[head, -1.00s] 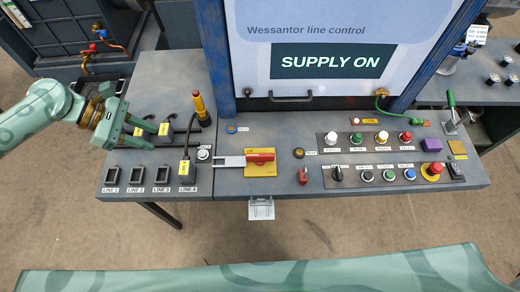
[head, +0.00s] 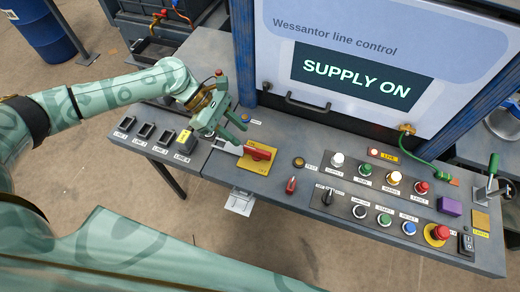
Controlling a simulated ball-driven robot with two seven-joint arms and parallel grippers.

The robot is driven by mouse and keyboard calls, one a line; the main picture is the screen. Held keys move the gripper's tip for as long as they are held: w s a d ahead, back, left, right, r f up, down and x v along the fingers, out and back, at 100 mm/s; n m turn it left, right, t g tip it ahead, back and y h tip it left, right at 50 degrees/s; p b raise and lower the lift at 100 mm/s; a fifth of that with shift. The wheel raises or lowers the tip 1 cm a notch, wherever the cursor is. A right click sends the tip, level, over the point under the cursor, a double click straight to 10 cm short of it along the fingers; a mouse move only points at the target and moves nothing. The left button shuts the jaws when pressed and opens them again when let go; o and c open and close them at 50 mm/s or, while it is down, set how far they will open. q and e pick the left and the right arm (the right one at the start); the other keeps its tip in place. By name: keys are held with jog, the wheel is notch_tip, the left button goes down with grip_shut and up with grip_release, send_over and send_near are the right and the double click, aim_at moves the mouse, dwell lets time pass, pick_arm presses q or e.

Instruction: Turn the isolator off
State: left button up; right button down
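The isolator is a red handle (head: 260,152) on a yellow plate (head: 251,163) on the grey console. The handle lies crosswise, roughly along the console. A pale grey bar (head: 226,148) reaches from its left end. My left gripper (head: 242,134) is just left of and behind the handle, with its two green fingers apart and nothing seen between them. I cannot tell whether a finger touches the handle or bar. The screen (head: 355,80) reads "SUPPLY ON". My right gripper is not in view.
Line sockets (head: 145,131) lie left. A red padlock-like piece (head: 291,185) and an amber button (head: 299,162) are right of the plate. Farther right are several buttons, a red emergency stop (head: 438,233) and a green-handled lever (head: 493,166). A metal bracket (head: 240,201) hangs at the front edge.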

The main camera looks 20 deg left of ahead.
aim_at(257, 150)
pick_arm(q)
jog(key=b+x, duration=0.2)
jog(key=x, duration=0.5)
jog(key=shift+d+f, duration=0.1)
jog(key=shift+f, duration=0.2)
jog(key=shift+d+f, duration=0.35)
jog(key=shift+d, duration=0.1)
grip_shut()
